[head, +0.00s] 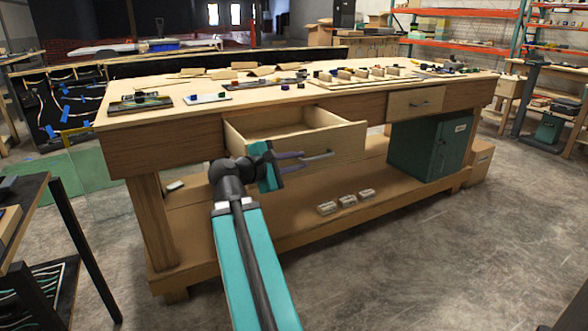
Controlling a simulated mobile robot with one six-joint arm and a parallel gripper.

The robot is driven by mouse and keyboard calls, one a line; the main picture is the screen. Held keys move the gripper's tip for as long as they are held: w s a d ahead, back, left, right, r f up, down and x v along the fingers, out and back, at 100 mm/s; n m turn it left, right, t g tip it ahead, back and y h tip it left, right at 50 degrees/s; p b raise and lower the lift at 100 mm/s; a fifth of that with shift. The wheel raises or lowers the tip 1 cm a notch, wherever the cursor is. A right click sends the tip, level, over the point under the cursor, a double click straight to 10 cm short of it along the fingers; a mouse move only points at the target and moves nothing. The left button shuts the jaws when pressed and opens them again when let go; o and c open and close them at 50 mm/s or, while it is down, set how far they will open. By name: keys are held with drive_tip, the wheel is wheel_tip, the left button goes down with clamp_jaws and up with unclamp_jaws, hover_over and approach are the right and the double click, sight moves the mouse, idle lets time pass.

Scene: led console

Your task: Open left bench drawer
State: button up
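The wooden workbench (160,157) stands across the middle of the head view. Its left drawer (330,143) is pulled out, and its inside looks empty. A grey bar handle (318,156) is on the drawer front. My gripper (303,160) is at the drawer front, with its dark fingers reaching to the left part of the handle. I cannot tell whether the fingers are closed on the handle or only beside it. The right drawer (415,102) is shut, with a small handle on its front.
A green metal cabinet (432,148) and several small boxes (346,202) are on the bench's lower shelf. Small parts lie on the benchtop. A dark-framed table (60,230) stands at the near left. The concrete floor at the right front is clear.

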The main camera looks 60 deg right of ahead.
drive_tip(key=shift+w+a+r+b, duration=0.1)
drive_tip(key=shift+a+b, duration=0.3)
drive_tip(key=shift+a, duration=0.2)
idle(0.3)
